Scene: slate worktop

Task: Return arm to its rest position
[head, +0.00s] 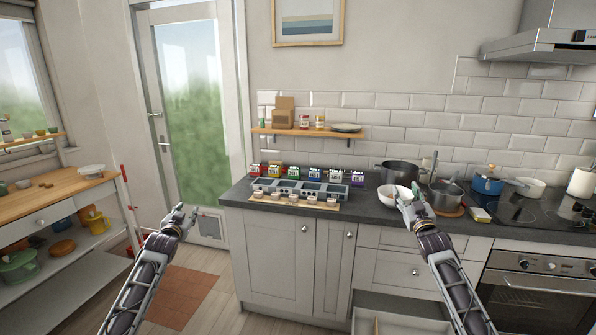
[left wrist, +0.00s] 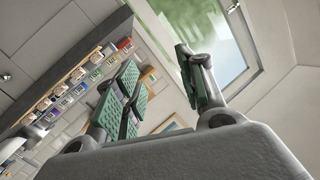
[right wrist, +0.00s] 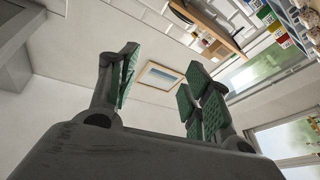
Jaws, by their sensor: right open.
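My left gripper (head: 184,211) is raised in front of the glazed door, left of the worktop, and holds nothing. In the left wrist view its green-padded fingers (left wrist: 162,82) stand apart. My right gripper (head: 408,192) is in front of the worktop's right part and overlaps the white bowl (head: 389,195) in the head view.
The slate worktop (head: 237,194) carries a row of small cups (head: 295,198) on a board, a grey compartment tray (head: 335,190) and several coloured boxes (head: 316,174). Pots (head: 398,172) stand at the right. A drawer (head: 385,322) below looks open. A wooden-topped side unit (head: 50,195) is at left.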

